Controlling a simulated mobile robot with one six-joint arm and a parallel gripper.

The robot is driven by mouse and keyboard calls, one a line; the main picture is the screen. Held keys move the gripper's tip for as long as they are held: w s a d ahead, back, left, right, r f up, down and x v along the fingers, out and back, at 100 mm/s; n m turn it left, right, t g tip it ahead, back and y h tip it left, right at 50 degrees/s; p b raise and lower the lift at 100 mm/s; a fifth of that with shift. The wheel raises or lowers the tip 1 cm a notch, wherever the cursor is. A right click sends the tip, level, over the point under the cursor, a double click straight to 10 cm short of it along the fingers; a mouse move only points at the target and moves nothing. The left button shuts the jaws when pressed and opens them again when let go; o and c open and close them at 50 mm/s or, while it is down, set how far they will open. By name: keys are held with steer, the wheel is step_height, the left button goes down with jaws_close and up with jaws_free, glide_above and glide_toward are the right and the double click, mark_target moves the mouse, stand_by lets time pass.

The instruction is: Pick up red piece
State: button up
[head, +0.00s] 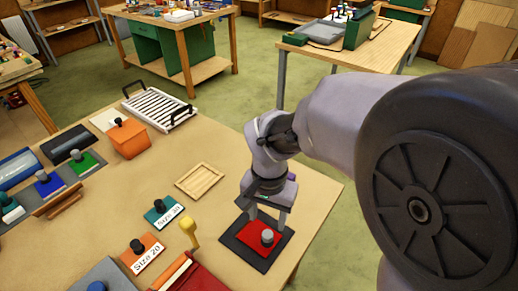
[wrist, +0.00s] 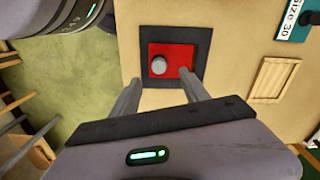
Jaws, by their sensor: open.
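The red piece (head: 252,240) is a flat plate with a grey round knob (head: 267,236) on top. It lies on a dark square base (head: 232,243) near the table's right edge. My gripper (head: 266,213) points down above the red piece, its fingers apart and empty. In the wrist view the red piece (wrist: 183,55) and its knob (wrist: 158,66) show just beyond and between the fingertips of my gripper (wrist: 160,80). The fingers appear clear of the knob. The exact height gap is hard to tell.
A shallow wooden tray (head: 200,181) lies left of the red piece. A teal piece (head: 162,214) and an orange piece (head: 141,252), both beside size labels, and a yellow-handled tool (head: 189,231) are further left. An orange bin (head: 128,140) and a slatted rack (head: 160,109) stand farther back.

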mark_target(268, 233)
steer(key=f+b, duration=0.2)
steer(key=f, duration=0.2)
steer(key=f+b, duration=0.2)
steer(key=f, duration=0.3)
steer(key=shift+w+d, duration=0.1)
steer(key=shift+d, duration=0.1)
steer(key=shift+r, duration=0.15)
steer(key=shift+c, duration=0.4)
jaws_close()
